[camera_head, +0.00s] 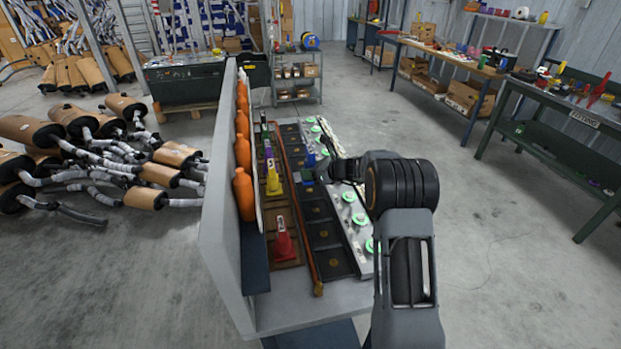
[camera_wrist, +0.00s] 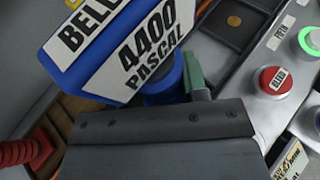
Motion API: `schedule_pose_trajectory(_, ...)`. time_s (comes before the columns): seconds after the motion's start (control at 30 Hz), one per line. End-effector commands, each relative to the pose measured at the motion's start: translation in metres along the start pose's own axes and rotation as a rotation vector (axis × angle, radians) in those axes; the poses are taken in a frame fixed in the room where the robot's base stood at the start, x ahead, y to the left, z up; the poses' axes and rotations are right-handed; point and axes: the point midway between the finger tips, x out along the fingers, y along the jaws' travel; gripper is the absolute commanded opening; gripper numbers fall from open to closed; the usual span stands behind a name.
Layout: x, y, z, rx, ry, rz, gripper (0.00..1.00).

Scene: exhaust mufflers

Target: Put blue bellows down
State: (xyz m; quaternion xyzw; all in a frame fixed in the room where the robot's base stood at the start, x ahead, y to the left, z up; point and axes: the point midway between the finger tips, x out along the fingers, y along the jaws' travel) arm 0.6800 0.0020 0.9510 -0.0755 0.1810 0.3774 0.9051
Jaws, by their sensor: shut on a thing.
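The tag fills the top of the wrist view and hides much of the bellows. In the head view, the blue bellows (camera_head: 310,159) shows small at my gripper (camera_head: 318,173), above the row of dark square bays (camera_head: 318,210). My gripper is shut on it. My wrist covers part of it, and I cannot tell whether its base touches a bay.
A red bellows (camera_head: 283,243) and a yellow one (camera_head: 272,180) stand in the brown rack left of the bays. A panel with green-lit buttons (camera_head: 349,197) runs along the right. Orange bottles (camera_head: 243,190) line the left wall. A red button (camera_wrist: 274,80) shows in the wrist view.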

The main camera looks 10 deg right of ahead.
Motion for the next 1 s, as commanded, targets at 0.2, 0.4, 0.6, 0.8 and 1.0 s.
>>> schedule_pose_trajectory(0.2,0.007,-0.004,-0.004,-0.001,-0.002,0.000,0.08)
schedule_pose_trajectory(0.4,0.016,-0.007,-0.020,0.002,0.000,0.001,0.08)
schedule_pose_trajectory(0.6,0.023,-0.008,-0.036,-0.001,-0.002,0.000,0.08)
schedule_pose_trajectory(0.8,0.023,-0.007,-0.036,-0.002,-0.002,0.000,0.08)
schedule_pose_trajectory(1.0,0.025,-0.007,-0.042,-0.001,-0.002,0.000,0.08)
